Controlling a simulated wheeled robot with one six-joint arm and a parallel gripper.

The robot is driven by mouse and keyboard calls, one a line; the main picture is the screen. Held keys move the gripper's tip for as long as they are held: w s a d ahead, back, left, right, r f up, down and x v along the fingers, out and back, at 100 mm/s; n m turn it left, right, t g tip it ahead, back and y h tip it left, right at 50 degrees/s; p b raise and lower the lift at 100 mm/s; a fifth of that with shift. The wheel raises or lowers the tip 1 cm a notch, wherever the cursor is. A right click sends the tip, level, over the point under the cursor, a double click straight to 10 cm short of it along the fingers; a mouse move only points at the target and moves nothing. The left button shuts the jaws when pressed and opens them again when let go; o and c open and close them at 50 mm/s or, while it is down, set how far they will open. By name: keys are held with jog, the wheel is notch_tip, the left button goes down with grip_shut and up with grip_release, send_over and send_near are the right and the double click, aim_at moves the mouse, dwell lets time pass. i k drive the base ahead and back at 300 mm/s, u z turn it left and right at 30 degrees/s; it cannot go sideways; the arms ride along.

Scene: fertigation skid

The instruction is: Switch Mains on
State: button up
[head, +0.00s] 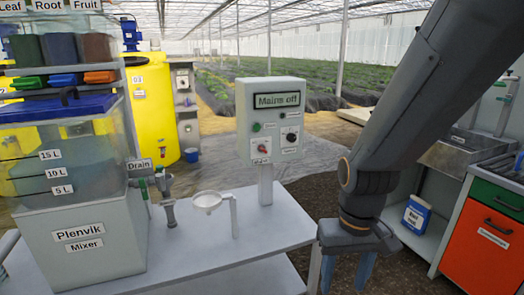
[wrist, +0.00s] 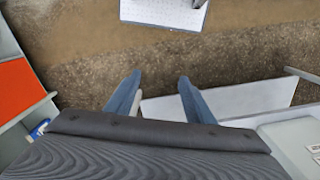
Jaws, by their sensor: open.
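The grey control box (head: 274,122) stands on a post at the back of the skid's table in the head view. Its display (head: 280,100) reads "Mains off". Below it are a green button (head: 256,127), a black rotary knob (head: 291,137) and a red rotary switch (head: 262,149) with a label under it too small to read surely. My gripper (head: 346,272) hangs down to the right of the box, lower than it and apart from it. In the wrist view, its two blue fingers (wrist: 155,95) are spread with nothing between them, above the floor.
The Plenvik mixer tank (head: 80,235) stands at the left, with a drain valve (head: 163,183). A white funnel (head: 207,202) stands before the box on the table (head: 225,250). An orange and green cabinet (head: 485,240) and a blue-white container (head: 416,214) are at the right.

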aim_at(261, 147)
jog(key=z, duration=1.5)
jog(key=i, duration=0.65)
jog(key=u, duration=1.55)
